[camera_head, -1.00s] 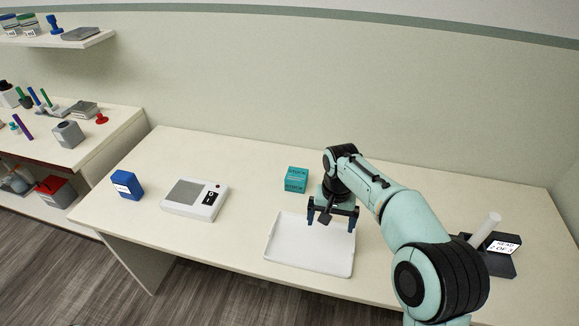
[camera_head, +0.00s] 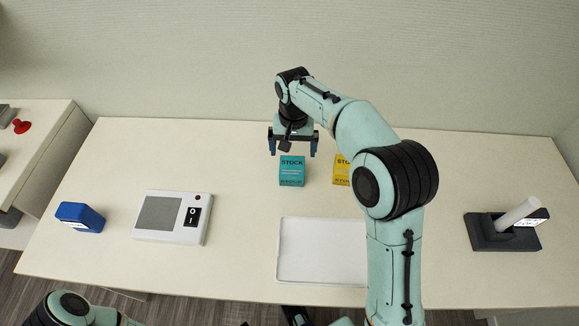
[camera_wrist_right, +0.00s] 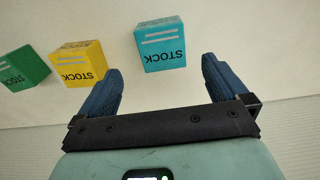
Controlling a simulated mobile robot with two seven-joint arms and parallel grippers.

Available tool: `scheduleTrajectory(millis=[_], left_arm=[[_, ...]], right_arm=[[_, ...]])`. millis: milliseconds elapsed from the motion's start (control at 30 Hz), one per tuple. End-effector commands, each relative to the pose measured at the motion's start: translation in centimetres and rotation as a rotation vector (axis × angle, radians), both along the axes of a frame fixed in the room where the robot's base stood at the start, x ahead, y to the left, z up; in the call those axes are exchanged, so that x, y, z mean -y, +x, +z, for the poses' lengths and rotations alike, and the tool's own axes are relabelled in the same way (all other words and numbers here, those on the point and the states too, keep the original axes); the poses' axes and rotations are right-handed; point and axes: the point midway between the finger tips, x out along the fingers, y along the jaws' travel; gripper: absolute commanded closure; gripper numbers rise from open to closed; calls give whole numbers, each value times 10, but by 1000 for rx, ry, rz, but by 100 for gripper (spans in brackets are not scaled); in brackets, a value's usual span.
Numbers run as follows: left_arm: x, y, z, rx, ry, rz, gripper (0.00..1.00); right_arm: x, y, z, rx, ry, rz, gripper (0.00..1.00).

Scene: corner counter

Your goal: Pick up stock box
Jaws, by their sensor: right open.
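A teal stock box (camera_head: 292,171) stands upright on the counter, just in front of my right gripper (camera_head: 292,150). A yellow stock box (camera_head: 342,170) stands to its right, partly hidden by my right arm. In the right wrist view, the teal box (camera_wrist_right: 161,45) lies ahead of the open fingers of my right gripper (camera_wrist_right: 162,68), roughly between their lines and not held. The yellow box (camera_wrist_right: 78,63) and a green box (camera_wrist_right: 24,68) are to its left there. My arm hides the green box in the head view.
A white tray (camera_head: 310,222) lies in front of the boxes, partly covered by my right arm. A grey-white device with a switch (camera_head: 172,217) and a blue box (camera_head: 81,217) are at left. A dark holder with a white cylinder (camera_head: 505,232) is at right. Counter between device and tray is clear.

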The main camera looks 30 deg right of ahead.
Motion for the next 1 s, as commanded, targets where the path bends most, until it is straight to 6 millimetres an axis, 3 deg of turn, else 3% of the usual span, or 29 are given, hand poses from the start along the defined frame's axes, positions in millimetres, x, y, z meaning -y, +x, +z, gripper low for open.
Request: scheduleTrajectory(millis=[33,200,433,700,1000], left_arm=[[0,-1,-3,-1,0,1,57],[0,-2,-7,-2,0,0,57],[0,-2,-9,-2,0,0,57],[0,-1,-13,3,1,1,57],[0,-1,-13,5,1,2,57]], right_arm=[[0,-1,-13,-5,-1,0,0],[1,0,-41,-4,0,0,0],[1,1,-56,-1,0,-1,0],[2,6,-95,-2,0,-1,0],[2,7,-103,1,0,-1,0]])
